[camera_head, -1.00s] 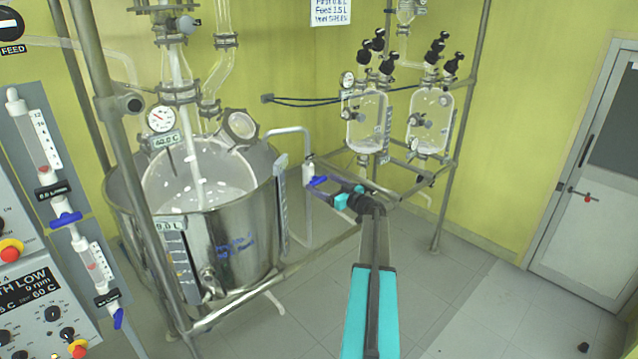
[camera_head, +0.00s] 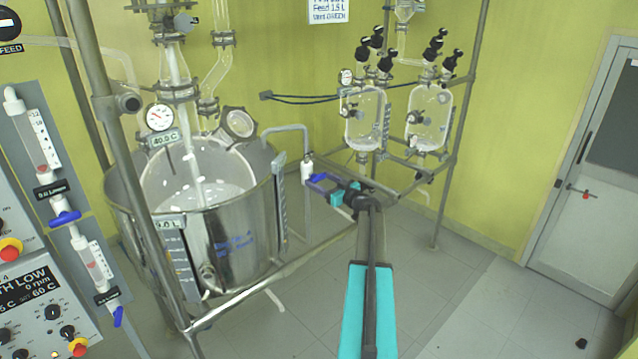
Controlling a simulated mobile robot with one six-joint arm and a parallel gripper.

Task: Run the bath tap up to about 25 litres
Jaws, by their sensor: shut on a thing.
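The bath is a large steel vessel (camera_head: 240,240) at the left, with a glass reactor (camera_head: 190,180) inside it. The bath tap has a pipe (camera_head: 290,128) that bends over the bath's right rim, a white body (camera_head: 307,170) and a blue lever handle (camera_head: 319,178). My gripper (camera_head: 328,186), dark with turquoise parts, reaches from below right and is shut on the blue handle. A level scale (camera_head: 279,195) stands on the bath's right side; its marks are too small to read. A label (camera_head: 170,223) on the bath's front rim is only partly legible.
A steel frame post (camera_head: 140,170) and a lower rail (camera_head: 250,290) stand in front of the bath. Two glass vessels (camera_head: 365,118) (camera_head: 430,118) hang on a frame behind my gripper. A control panel (camera_head: 40,300) is at the left edge. The floor (camera_head: 480,290) at right is mostly clear.

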